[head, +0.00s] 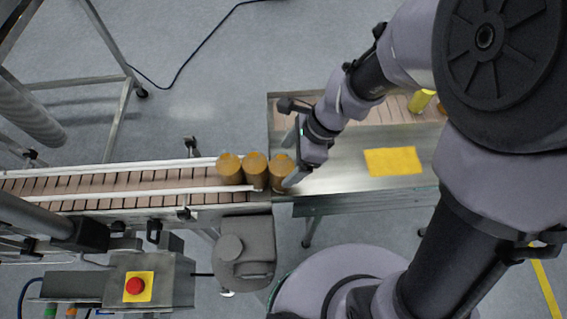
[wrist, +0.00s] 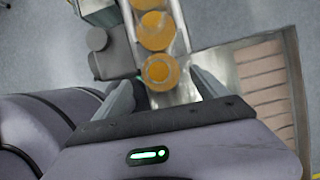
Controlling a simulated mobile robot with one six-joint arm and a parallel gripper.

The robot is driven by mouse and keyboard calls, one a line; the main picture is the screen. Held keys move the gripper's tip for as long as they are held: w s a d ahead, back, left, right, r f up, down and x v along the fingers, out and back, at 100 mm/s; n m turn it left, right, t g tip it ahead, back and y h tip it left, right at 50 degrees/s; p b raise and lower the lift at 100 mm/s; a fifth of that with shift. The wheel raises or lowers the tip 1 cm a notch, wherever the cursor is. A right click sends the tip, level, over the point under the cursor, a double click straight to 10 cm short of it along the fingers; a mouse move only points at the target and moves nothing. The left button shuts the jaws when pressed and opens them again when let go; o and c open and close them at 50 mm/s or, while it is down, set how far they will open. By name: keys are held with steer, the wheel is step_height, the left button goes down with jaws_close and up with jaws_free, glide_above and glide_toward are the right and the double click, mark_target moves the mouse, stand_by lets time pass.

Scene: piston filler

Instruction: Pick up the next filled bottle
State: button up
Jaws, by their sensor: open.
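Three amber bottles stand in a row at the right end of the conveyor in the head view. The end bottle (head: 280,172) is nearest my gripper, with the middle bottle (head: 255,170) and the left bottle (head: 229,168) close beside it. My gripper (head: 287,161) is open at the end bottle. In the wrist view the end bottle (wrist: 160,72) shows upright from above, between and slightly beyond the fingers of my gripper (wrist: 166,88). The middle bottle (wrist: 156,31) is behind it. I cannot tell whether the fingers touch the end bottle.
The slatted conveyor (head: 120,181) has white guide rails. A steel table (head: 325,178) with a yellow mat (head: 393,161) lies to the right. A yellow object (head: 421,101) stands on a second slatted belt at the back. A control box with a red button (head: 135,286) is at the front left.

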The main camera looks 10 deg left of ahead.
steer(key=b+x, duration=0.2)
steer(key=x, duration=0.3)
steer(key=shift+w+f+b, duration=0.1)
steer(key=shift+b, duration=0.25)
jaws_close()
